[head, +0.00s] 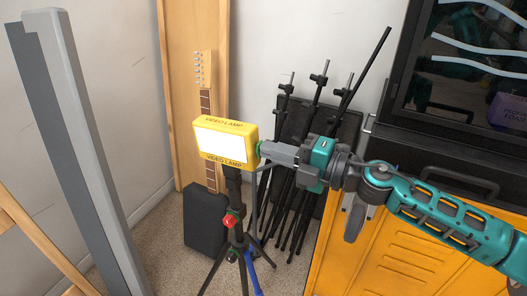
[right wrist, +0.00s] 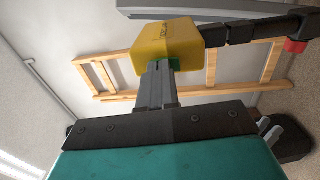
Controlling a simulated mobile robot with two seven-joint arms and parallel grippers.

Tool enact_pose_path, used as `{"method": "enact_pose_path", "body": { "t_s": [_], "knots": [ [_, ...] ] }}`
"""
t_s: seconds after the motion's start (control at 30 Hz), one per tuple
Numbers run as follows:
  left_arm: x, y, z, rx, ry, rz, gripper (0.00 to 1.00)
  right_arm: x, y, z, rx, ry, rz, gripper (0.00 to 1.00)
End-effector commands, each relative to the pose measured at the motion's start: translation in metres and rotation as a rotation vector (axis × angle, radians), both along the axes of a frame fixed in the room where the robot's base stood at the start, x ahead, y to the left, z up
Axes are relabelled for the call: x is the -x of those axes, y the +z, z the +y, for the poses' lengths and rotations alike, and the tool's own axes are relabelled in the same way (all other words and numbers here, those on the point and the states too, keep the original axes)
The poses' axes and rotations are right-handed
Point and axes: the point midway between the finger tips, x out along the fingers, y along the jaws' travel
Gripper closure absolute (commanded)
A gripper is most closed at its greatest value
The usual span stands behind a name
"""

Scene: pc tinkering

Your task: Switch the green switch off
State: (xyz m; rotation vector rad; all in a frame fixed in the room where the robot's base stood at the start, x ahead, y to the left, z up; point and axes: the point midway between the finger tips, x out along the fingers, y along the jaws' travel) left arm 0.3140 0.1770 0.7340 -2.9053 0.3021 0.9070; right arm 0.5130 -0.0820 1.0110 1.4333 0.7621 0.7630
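A yellow box lamp marked "VIDEO LAMP" (head: 226,122) stands on a black tripod (head: 233,197) in the head view, its front face bright white. The lamp also shows in the right wrist view (right wrist: 163,42). The green switch (head: 259,147) is on the lamp's right side, mostly hidden by my fingertips; a green edge shows in the right wrist view (right wrist: 174,64). My right gripper (head: 264,149) has its fingers together with nothing seen between them. Its tips are at the switch, touching or very near it; I cannot tell which. My left gripper is out of view.
A tall grey panel (head: 85,120) stands at the left. Behind the lamp are a guitar neck (head: 206,100), a dark case (head: 204,218) and several folded black stands (head: 300,185). An orange cabinet (head: 375,262) and a dark glass-fronted unit (head: 465,75) are at the right.

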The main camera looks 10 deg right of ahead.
Motion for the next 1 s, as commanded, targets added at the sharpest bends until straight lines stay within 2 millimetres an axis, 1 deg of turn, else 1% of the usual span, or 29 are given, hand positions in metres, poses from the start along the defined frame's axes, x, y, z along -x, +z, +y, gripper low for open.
{"method": "enact_pose_path", "body": {
  "t_s": [0.27,0.37,0.73,0.83,1.0],
  "knots": [
    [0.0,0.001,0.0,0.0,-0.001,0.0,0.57,-0.002,-0.001,0.002,-0.001,-0.001,0.001,1.0],
    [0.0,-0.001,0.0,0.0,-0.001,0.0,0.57,0.002,-0.002,-0.004,0.001,-0.002,0.001,1.0],
    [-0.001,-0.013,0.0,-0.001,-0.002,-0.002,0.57,0.027,-0.003,-0.04,0.001,-0.002,0.002,1.0],
    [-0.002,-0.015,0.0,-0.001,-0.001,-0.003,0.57,0.03,-0.002,-0.046,0.001,-0.001,-0.001,1.0],
    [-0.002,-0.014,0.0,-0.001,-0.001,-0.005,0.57,0.032,0.0,-0.047,0.0,0.001,0.0,1.0]
  ]
}}
